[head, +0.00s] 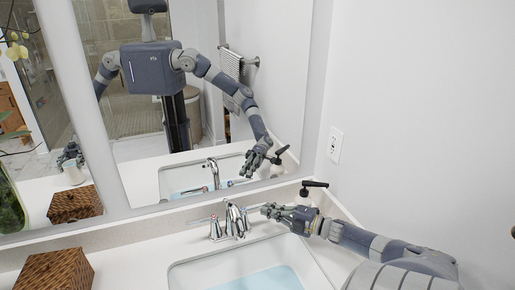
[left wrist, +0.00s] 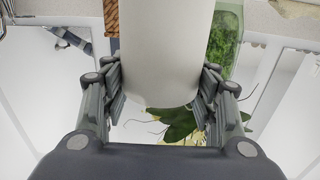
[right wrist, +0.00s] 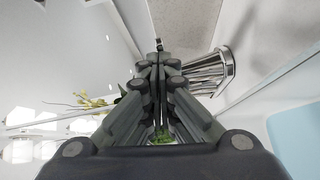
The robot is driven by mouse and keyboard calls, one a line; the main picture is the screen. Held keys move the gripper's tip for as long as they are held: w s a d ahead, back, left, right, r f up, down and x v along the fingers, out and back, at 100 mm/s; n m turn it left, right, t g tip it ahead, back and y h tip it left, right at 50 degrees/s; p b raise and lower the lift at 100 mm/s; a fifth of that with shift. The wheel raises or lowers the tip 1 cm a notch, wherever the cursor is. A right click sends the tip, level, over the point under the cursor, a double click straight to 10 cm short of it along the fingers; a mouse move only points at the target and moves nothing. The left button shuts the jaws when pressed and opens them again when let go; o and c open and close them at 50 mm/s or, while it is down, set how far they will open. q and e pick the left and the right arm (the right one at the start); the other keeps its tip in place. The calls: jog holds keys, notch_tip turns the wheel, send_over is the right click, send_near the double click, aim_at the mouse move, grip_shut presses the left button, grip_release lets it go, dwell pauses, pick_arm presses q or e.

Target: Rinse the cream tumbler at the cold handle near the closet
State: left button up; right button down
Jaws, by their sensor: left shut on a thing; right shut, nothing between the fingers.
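The cream tumbler (left wrist: 165,45) is in the left wrist view, held between the fingers of my left gripper (left wrist: 162,103). In the head view the left gripper shows only as a mirror reflection at the left, with a pale cup. The chrome faucet (head: 235,218) stands behind the sink (head: 180,272). One lever handle (head: 214,228) is left of the spout. My right gripper (head: 268,210) is shut and empty, its fingertips close to the faucet's right side; I cannot tell whether they touch a handle. In the right wrist view, the fingers (right wrist: 160,58) point past chrome parts (right wrist: 210,72).
A dark-topped soap dispenser (head: 313,184) stands directly behind my right gripper. A woven box (head: 55,271) sits on the counter at the left. A wide mirror (head: 150,120) backs the counter, and a wall with an outlet (head: 334,145) is at the right.

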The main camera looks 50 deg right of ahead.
jog(key=shift+w+d+r, duration=0.1)
jog(key=shift+d+r, duration=0.1)
notch_tip(320, 180, up, 10)
jog(key=shift+a+f, duration=0.2)
jog(key=shift+f, duration=0.05)
dwell(0.6)
dwell(0.3)
